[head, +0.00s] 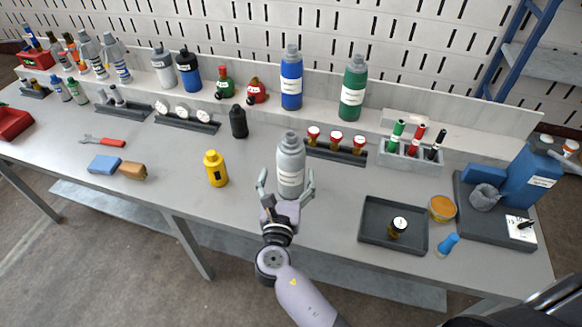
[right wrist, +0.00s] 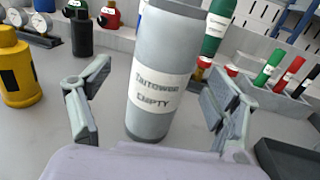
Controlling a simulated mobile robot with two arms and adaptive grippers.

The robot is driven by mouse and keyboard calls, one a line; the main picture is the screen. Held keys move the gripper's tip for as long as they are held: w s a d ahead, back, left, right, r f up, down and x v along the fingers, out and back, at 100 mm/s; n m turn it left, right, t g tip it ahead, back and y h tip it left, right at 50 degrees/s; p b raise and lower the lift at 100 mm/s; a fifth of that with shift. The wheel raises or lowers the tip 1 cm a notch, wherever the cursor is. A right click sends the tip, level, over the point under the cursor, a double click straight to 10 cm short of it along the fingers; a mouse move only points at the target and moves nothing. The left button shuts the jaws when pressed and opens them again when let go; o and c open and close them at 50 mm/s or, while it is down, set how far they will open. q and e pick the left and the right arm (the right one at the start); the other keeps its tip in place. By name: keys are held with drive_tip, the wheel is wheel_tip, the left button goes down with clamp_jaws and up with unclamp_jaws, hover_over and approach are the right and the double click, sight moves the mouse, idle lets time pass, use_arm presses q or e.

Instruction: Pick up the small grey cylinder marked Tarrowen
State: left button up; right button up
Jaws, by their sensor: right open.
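A grey cylinder (head: 290,160) with a narrower neck stands upright near the middle of the table. In the right wrist view its body (right wrist: 165,55) bears a white label that appears to read "Tarrowen" and "Empty"; its top is cut off there. My right gripper (head: 286,187) is open, with one finger on either side of the cylinder's lower body. In the right wrist view, gaps show between the cylinder and both fingers (right wrist: 158,95). My left gripper is not in view.
A yellow bottle (head: 215,169) and a black bottle (head: 239,121) stand to the left. A rack of red-capped vials (head: 336,153) is close behind right. A dark tray (head: 370,237) lies to the right. More grey cylinders (head: 163,68) stand at the back left.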

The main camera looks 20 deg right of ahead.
drive_tip(key=p+x, duration=0.1)
drive_tip(key=x, duration=0.4)
drive_tip(key=shift+d+r, duration=0.15)
drive_tip(key=shift+d, duration=0.05)
drive_tip(key=shift+s, duration=0.1)
drive_tip(key=shift+c, duration=0.3)
drive_tip(key=c, duration=1.7)
drive_tip(key=shift+r, duration=0.1)
drive_tip(key=shift+c, duration=0.6)
